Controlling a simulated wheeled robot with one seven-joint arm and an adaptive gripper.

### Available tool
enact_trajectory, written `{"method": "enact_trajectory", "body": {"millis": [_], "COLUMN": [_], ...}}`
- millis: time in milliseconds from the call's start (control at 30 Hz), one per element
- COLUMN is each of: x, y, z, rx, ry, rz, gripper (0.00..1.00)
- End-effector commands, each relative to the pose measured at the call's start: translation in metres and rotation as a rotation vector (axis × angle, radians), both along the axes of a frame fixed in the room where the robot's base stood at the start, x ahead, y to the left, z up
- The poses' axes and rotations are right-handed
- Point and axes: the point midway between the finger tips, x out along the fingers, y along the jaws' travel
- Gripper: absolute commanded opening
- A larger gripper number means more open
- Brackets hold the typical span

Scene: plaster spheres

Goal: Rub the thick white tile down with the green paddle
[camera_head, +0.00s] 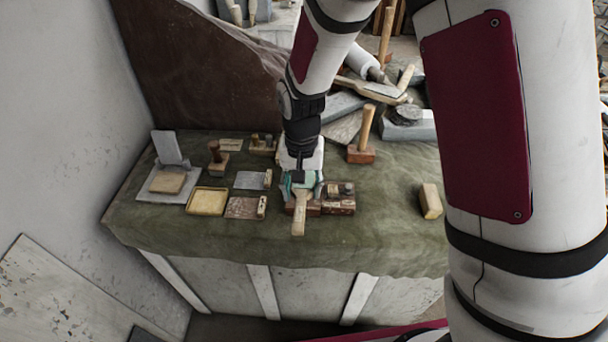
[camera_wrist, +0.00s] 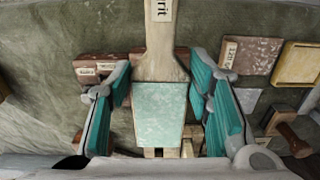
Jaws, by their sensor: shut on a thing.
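My gripper (camera_head: 303,183) is at the front middle of the cloth-covered bench, its teal-padded fingers on either side of the green paddle (camera_wrist: 160,108). It is shut on the paddle; small gaps seem to show beside the paddle's face in the wrist view. The paddle's wooden handle (camera_head: 299,214) points toward the bench's front edge and bears a "Grit" label. A pale upright slab (camera_head: 167,147) stands at the left behind a tan tile on a pale board (camera_head: 150,195). I cannot tell which is the thick white tile.
A yellow tray (camera_head: 207,201), a grey tile (camera_head: 249,180) and a brown tile (camera_head: 241,208) lie left of my gripper. A wooden-handled block (camera_head: 361,153) stands behind right, and a tan block (camera_head: 430,201) lies right. Slabs and tools crowd the back. The front cloth is clear.

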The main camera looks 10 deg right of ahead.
Motion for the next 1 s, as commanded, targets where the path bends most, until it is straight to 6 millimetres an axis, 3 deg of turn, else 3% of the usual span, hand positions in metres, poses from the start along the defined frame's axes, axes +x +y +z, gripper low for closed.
{"method": "enact_trajectory", "body": {"millis": [400, 767, 1000], "x": [0.021, 0.019, 0.004], "y": [-0.004, -0.004, -0.001], "z": [0.001, 0.0, 0.002], "rx": [0.0, 0.0, -0.001], "ry": [-0.001, 0.0, 0.001], "rz": [-0.001, 0.0, 0.001], "gripper": [0.15, 0.15, 0.15]}}
